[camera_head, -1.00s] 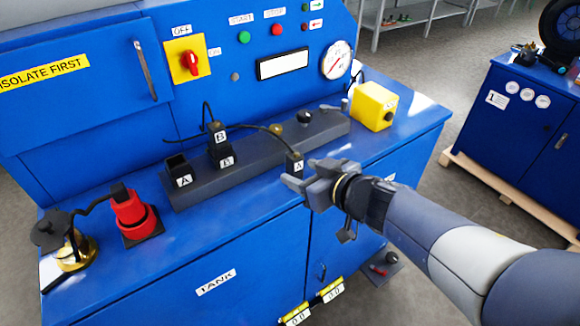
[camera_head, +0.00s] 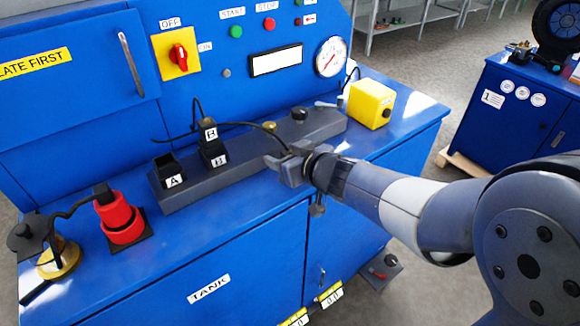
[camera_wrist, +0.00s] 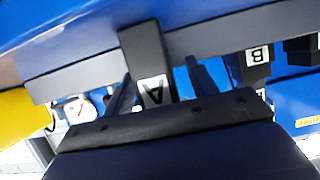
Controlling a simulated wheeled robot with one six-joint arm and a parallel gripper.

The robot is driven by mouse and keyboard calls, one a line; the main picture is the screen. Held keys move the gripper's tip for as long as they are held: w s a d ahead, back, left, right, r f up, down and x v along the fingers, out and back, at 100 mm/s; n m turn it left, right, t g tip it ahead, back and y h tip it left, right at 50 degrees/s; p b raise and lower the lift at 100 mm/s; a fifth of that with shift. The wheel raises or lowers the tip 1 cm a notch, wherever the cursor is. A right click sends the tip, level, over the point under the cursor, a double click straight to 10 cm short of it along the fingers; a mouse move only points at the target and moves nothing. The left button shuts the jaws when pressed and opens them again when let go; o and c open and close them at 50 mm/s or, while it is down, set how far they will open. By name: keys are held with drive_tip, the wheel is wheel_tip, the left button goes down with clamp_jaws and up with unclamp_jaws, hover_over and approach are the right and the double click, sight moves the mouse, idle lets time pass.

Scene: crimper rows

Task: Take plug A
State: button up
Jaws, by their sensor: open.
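Plug A (camera_wrist: 145,50) is a black block with a white "A" label. In the wrist view it lies between the two fingers of my gripper (camera_wrist: 160,85), with a gap visible on each side. In the head view my gripper (camera_head: 279,158) is at the right part of the grey rail's front edge and hides plug A; a black cable runs to that spot. The gripper is open. The black socket marked A (camera_head: 168,171) stands empty at the rail's left end.
Plug B (camera_head: 208,130) stands upright at the socket marked B (camera_head: 214,153) on the grey rail (camera_head: 240,165). A red connector (camera_head: 118,215) and a brass fitting (camera_head: 60,258) are at left. A yellow box (camera_head: 371,104) stands at right.

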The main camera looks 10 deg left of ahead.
drive_tip(key=shift+c, duration=0.5)
drive_tip(key=c, duration=1)
